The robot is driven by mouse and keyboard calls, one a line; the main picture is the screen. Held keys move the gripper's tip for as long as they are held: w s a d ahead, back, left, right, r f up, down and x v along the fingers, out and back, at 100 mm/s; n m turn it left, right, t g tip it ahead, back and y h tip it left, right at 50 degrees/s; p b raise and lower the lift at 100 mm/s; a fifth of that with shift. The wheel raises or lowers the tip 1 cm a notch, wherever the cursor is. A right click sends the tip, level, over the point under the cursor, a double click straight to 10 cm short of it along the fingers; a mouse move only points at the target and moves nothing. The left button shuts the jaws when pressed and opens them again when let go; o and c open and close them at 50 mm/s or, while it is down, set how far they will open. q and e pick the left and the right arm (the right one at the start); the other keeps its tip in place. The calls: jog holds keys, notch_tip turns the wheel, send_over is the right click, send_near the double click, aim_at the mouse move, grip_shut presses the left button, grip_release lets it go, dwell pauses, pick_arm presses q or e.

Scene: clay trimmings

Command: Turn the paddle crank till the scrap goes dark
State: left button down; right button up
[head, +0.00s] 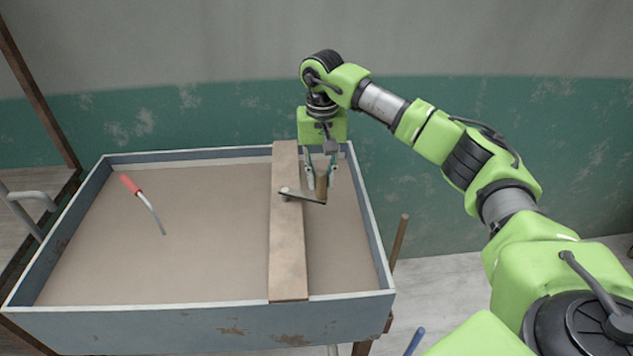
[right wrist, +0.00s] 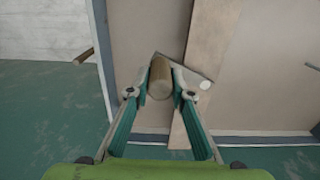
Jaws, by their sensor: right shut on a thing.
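The paddle crank has a dark flat arm (head: 304,198) with a pale pivot cap over the plank, and an upright wooden handle (head: 321,189) at the arm's right end. My right gripper (head: 320,174) points down from above and is shut on this handle. In the right wrist view the round handle (right wrist: 161,78) stands between the two fingers, and the pale pivot cap (right wrist: 205,84) lies to their right. The scrap (head: 180,260) is a flat, even, light brown surface in the blue-grey trough (head: 200,314). No paddle is visible. My left gripper is out of view.
A wooden plank (head: 288,245) spans the trough from back to front. A red-handled tool (head: 142,200) lies at the left on the scrap. A wooden stick (head: 399,242) stands outside the right wall. A grey tubular frame (head: 30,196) is at far left.

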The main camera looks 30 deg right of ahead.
jog(key=shift+w+d, duration=0.4)
jog(key=shift+d, duration=0.1)
jog(key=w+d, duration=0.1)
jog(key=w+d+p, duration=0.1)
jog(key=w, duration=0.1)
jog(key=shift+w, duration=0.2)
jog(key=w, duration=0.4)
jog(key=shift+d+p, duration=0.2)
jog(key=shift+p, duration=0.1)
